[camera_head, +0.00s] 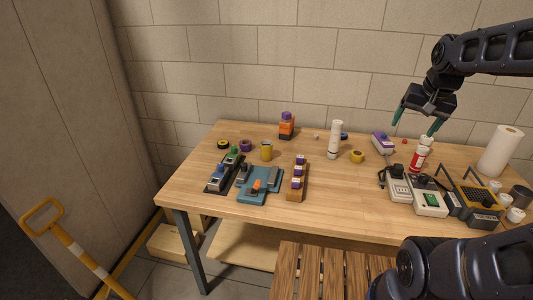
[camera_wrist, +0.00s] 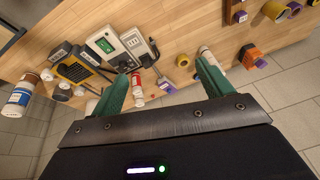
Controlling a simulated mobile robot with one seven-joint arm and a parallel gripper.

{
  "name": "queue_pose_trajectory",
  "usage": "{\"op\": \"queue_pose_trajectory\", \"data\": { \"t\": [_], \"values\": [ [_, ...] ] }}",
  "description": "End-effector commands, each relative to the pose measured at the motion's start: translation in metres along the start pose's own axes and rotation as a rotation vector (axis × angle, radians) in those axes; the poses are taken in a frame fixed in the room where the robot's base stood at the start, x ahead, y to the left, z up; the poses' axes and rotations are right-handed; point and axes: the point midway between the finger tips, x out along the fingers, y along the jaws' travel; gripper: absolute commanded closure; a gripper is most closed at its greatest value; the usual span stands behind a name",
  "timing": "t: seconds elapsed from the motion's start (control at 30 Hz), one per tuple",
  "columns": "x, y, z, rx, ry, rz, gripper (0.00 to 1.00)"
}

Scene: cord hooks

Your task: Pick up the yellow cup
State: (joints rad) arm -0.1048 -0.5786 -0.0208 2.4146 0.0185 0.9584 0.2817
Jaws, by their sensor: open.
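In the wrist view a yellow cylinder that looks like the cup (camera_wrist: 273,10) shows at the upper right. My gripper (camera_head: 415,122) is open and empty, with two green fingers, above the back right of the table. It is far to the right of the cup and higher. In the wrist view my gripper's fingers (camera_wrist: 160,75) are spread, with the table beyond them.
A red and white bottle (camera_head: 420,157) stands below my gripper. A wooden block rack (camera_head: 297,182) is near the cup. The front middle is clear.

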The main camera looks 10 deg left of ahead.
Motion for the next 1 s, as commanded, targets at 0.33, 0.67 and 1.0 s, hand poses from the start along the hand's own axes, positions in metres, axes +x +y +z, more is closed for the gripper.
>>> {"op": "queue_pose_trajectory", "data": {
  "t": [0.33, 0.67, 1.0],
  "values": [
    [0.027, -0.071, -0.073, 0.276, -0.096, -0.015, 0.21],
    [0.073, -0.153, -0.123, 0.538, -0.174, 0.020, 0.21],
    [0.140, -0.251, -0.150, 0.799, -0.227, 0.095, 0.21]
  ]
}}
